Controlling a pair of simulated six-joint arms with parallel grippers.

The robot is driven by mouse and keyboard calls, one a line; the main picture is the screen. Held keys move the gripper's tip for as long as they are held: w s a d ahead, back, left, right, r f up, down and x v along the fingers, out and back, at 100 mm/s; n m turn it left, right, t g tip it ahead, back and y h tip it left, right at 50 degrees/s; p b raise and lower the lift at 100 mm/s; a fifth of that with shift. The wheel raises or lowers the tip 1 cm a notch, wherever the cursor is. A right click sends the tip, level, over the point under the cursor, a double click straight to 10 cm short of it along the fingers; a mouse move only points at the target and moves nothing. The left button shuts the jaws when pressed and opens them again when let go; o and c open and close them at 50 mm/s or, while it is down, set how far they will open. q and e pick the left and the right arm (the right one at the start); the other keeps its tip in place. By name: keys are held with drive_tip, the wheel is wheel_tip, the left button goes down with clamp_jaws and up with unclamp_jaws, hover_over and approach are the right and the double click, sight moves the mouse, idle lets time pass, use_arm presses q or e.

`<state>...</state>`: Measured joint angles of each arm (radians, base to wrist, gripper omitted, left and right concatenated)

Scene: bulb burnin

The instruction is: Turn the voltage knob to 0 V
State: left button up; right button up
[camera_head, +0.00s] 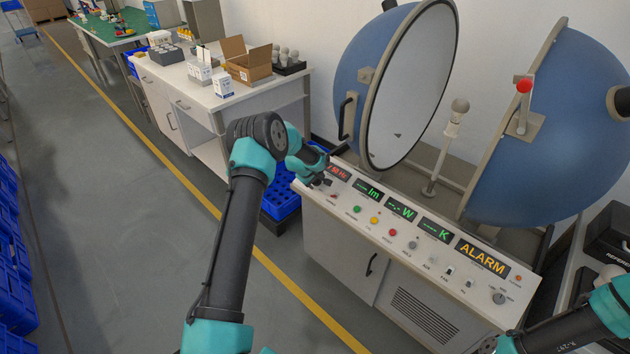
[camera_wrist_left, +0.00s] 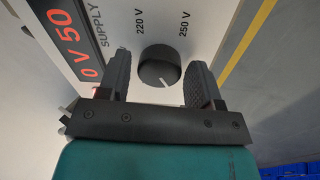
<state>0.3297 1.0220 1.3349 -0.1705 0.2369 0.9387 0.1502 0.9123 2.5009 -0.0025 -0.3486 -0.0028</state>
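The voltage knob (camera_wrist_left: 159,66) is black and round, on the white panel beside the printed marks 220 V and 250 V in the left wrist view. A small pale line shows on its lower edge, on the side away from those marks. My left gripper (camera_wrist_left: 158,84) is open, with one finger on each side of the knob; I cannot tell whether they touch it. In the head view my left gripper (camera_head: 318,178) is at the panel's left end and hides the knob. My right arm enters at the lower right, its gripper (camera_head: 490,345) barely showing at the bottom edge.
A red supply display (camera_wrist_left: 75,35) is beside the knob. The console panel (camera_head: 400,245) carries green displays, coloured buttons, switches and a lit ALARM sign (camera_head: 482,256). Behind it stands an open blue sphere (camera_head: 565,130) with a bulb (camera_head: 459,106) on a post.

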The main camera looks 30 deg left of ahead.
use_arm(q)
drive_tip(key=shift+o, duration=0.8)
drive_tip(key=shift+r, duration=0.1)
drive_tip(key=v, duration=1.7)
drive_tip(key=shift+s, duration=0.25)
drive_tip(key=s+d+f+m+g+h, duration=0.25)
drive_tip(key=s+d+f+m, duration=0.55)
drive_tip(key=s+d+f, duration=1.15)
drive_tip(key=s+d+m+g, duration=0.2)
drive_tip(key=s+d+m, duration=0.2)
drive_tip(key=s, duration=0.9)
drive_tip(key=d, duration=0.2)
drive_tip(key=shift+d, duration=0.3)
